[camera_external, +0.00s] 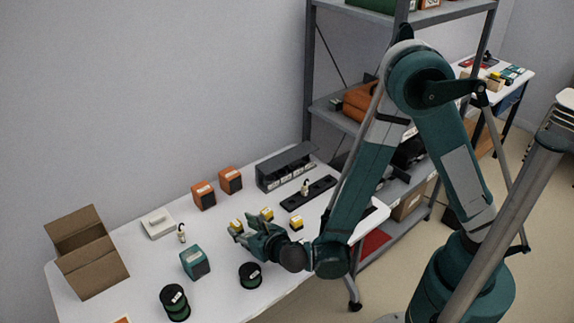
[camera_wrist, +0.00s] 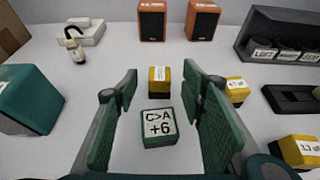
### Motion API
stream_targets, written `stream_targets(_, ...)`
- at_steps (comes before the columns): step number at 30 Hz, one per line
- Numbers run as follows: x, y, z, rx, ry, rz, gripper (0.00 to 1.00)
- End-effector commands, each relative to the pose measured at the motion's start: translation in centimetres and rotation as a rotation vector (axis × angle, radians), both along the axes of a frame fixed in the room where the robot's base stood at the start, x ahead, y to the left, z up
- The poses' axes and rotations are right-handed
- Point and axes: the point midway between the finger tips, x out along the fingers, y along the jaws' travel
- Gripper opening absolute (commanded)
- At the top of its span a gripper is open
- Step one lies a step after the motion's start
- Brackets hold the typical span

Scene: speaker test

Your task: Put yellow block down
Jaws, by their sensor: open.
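My gripper (camera_external: 246,229) is open and low over the white table; its green fingers also show in the wrist view (camera_wrist: 160,76). A yellow block (camera_wrist: 159,82) with a pale label on top sits just past the fingertips, and it shows in the external view (camera_external: 237,225). A green block (camera_wrist: 158,128) labelled "C>A +6" lies between the open fingers, with gaps to both; the gripper hides it in the external view. Two more yellow blocks stand to the right, one farther (camera_wrist: 237,91) and one nearer (camera_wrist: 299,151).
Two orange speakers (camera_external: 204,195) stand at the back. A grey bin rack (camera_external: 286,167) and a black tray (camera_external: 309,192) are at the right. A teal box (camera_external: 195,263), black-green spools (camera_external: 250,275) and an open carton (camera_external: 88,252) are at the left and front.

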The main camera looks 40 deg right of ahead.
Motion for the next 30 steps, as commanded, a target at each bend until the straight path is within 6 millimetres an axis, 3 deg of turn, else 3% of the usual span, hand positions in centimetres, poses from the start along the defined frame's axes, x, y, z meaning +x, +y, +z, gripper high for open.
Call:
stream_targets(8, 0.3, 0.0, -0.2, 0.000, 0.000, 0.000, 0.40)
stream_targets(21, 4.2, 0.0, -2.0, 0.001, 0.000, -0.001, 0.40)
stream_targets(30, 4.7, 0.0, -2.1, 0.000, 0.000, 0.000, 0.40)
